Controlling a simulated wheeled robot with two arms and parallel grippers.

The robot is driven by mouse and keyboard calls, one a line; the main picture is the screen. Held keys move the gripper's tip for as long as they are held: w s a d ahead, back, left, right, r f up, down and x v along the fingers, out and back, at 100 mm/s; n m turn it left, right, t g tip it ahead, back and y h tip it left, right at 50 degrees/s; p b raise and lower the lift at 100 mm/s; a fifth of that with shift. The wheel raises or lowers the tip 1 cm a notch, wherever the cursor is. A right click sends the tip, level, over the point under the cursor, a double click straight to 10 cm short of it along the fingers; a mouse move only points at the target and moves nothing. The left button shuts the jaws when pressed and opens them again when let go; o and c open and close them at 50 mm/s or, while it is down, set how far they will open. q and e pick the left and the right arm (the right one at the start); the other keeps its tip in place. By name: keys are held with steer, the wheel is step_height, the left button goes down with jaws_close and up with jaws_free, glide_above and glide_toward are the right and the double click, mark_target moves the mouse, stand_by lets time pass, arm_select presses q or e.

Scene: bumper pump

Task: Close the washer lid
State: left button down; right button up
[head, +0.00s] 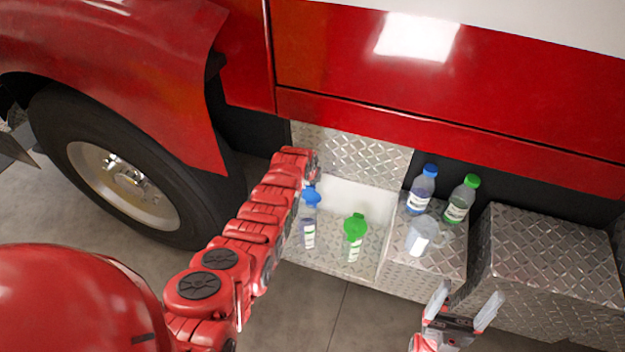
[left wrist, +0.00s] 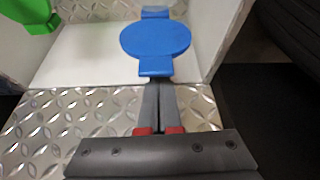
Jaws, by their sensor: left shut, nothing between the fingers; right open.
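The blue lid (head: 312,195), which I take as the washer lid, sits in the white-lined recess of the metal box, above a clear part with a white label (head: 308,236). In the left wrist view the blue lid (left wrist: 155,38) is round with two tabs. My left gripper (left wrist: 158,92) is shut and empty, its fingertips right at the lid's near tab; I cannot tell if they touch. In the head view the arm hides most of that gripper. I cannot tell whether the lid is fully down. My right gripper (head: 471,292) is open and empty at the lower right.
A green lid (head: 356,225) is right of the blue one. On the box's right step stand a blue-capped bottle (head: 420,192), a green-capped bottle (head: 460,200) and a clear jug (head: 424,237). The red truck body (head: 420,100) overhangs behind; a wheel (head: 130,180) is at left.

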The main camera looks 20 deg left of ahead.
mark_target(309, 189)
arm_select(q)
steer(key=shift+s+r+t+p, duration=0.1)
steer(key=shift+s+t+p, duration=0.5)
steer(key=shift+p, duration=0.05)
stand_by(0.5)
steer(key=shift+s+t, duration=0.4)
steer(key=shift+s+f+t, duration=0.2)
steer(key=shift+s+t, duration=0.2)
steer(key=shift+t, duration=0.1)
steer(key=shift+s+f+t+b, duration=0.2)
steer(key=shift+s+t+b, duration=0.1)
steer(key=shift+b, duration=0.1)
steer(key=s+f+t+b, duration=0.1)
steer(key=t+b, duration=0.1)
steer(key=b, duration=0.3)
steer(key=s+f+t+b, duration=0.1)
steer(key=s+t+b, duration=0.1)
steer(key=b, duration=0.4)
steer(key=shift+s+a+f, duration=0.1)
steer(key=shift+s+f, duration=0.05)
steer(key=shift+s+a+f+t+b, duration=0.1)
steer(key=shift+s+f+t+b, duration=1)
steer(key=shift+b, duration=2.9)
steer(key=shift+s+d+f+t+b, duration=0.1)
steer(key=shift+s+t+b, duration=0.15)
steer(key=shift+t+b, duration=2.7)
steer(key=shift+s+a+f+t+b, duration=0.1)
steer(key=shift+s+f+t+b, duration=0.45)
steer(key=shift+b, duration=4.45)
